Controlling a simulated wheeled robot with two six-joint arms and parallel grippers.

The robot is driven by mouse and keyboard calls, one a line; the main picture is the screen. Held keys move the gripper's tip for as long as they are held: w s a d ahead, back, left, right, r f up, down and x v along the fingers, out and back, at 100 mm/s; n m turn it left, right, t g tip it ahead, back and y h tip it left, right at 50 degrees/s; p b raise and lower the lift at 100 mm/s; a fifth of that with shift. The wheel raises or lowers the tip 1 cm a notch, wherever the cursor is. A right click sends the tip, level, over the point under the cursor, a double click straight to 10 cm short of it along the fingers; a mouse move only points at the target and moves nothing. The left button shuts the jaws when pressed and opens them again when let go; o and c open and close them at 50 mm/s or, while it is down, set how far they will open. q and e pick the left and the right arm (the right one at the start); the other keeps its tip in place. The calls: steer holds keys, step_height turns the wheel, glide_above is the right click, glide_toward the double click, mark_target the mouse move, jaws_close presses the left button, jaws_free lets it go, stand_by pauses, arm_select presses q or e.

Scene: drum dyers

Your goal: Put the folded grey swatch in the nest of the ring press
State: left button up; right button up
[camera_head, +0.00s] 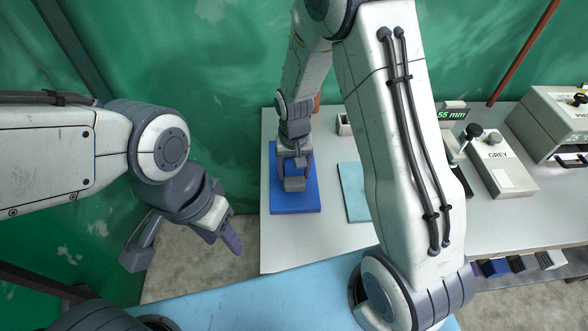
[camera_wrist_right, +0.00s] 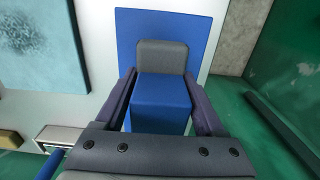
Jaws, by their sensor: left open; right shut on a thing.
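My right gripper (camera_head: 293,172) points down over a blue mat (camera_head: 295,204) on the table. It is shut on the folded grey swatch (camera_head: 293,184), which is low over or on the mat; I cannot tell whether it touches. In the right wrist view a grey end (camera_wrist_right: 162,57) shows just beyond the fingertips, and a blue block-shaped part (camera_wrist_right: 160,100) lies between the fingers. My left gripper (camera_head: 188,247) is open and empty, left of the table over the floor. I cannot make out the ring press or its nest for certain; my right arm covers part of the table.
A light blue cloth (camera_head: 354,192) lies right of the mat. Green curtain hangs behind.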

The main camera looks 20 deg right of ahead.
steer(key=shift+w+f, duration=0.15)
steer(key=shift+f, duration=0.6)
steer(key=shift+f, duration=0.15)
steer(key=shift+f, duration=0.5)
steer(key=o, duration=1.3)
steer(key=shift+r, duration=0.25)
step_height(320, 180, up, 12)
steer(key=shift+r+b, duration=0.15)
steer(key=shift+b, duration=0.8)
steer(key=s+a+r+n, duration=0.2)
steer(key=s+n, duration=0.1)
steer(key=s, duration=0.4)
steer(key=s+a+r+n, duration=0.2)
steer(key=s+a+n, duration=0.1)
steer(key=s, duration=0.5)
steer(key=s+a+r+n+y, duration=0.1)
steer(key=s+a+n, duration=0.2)
steer(key=s, duration=0.4)
steer(key=shift+s+a+r+n, duration=0.1)
steer(key=shift+s+r+n, duration=0.3)
